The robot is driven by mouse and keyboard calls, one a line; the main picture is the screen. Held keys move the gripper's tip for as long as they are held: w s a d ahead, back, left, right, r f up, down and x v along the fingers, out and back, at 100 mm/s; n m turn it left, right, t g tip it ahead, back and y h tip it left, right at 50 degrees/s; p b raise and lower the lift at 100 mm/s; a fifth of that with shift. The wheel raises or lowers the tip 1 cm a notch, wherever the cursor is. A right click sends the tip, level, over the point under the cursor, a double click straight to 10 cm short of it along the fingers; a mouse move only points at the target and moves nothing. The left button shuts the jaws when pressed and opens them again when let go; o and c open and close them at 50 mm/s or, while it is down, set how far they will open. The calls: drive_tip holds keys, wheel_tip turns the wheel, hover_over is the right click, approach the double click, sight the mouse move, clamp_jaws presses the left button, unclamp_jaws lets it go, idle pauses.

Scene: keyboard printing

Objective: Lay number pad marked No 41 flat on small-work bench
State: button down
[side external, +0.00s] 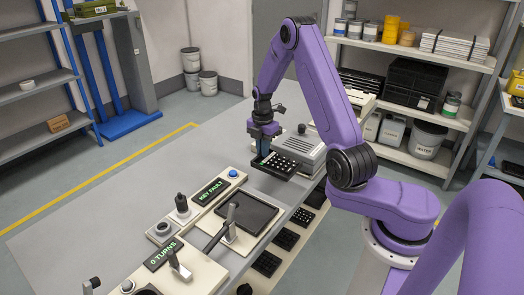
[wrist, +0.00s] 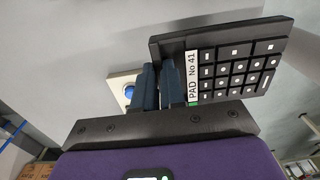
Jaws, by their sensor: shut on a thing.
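My gripper (side external: 262,147) is shut on a black number pad (side external: 280,166) and holds it by one edge over the far right part of the long grey bench (side external: 150,172). In the wrist view, the dark blue fingers (wrist: 166,88) pinch the edge of the number pad (wrist: 235,58), beside a white label reading "PAD No 41". Its keys with white marks face the wrist camera. The fingers hide part of the held edge. I cannot tell which surface is the small-work bench; no readable sign names it.
A grey machine (side external: 300,150) stands close behind the pad. A panel with a "KEY FAULT" display (side external: 213,191), a dark plate (side external: 246,213) and a lever lies nearer. Several black pads (side external: 286,239) lie on a lower shelf. The bench's left part is clear.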

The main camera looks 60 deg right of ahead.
drive_tip(key=shift+f, duration=3.5)
drive_tip(key=shift+f, duration=0.4)
drive_tip(key=c, duration=1.1)
unclamp_jaws()
drive_tip(key=shift+r, duration=3.5)
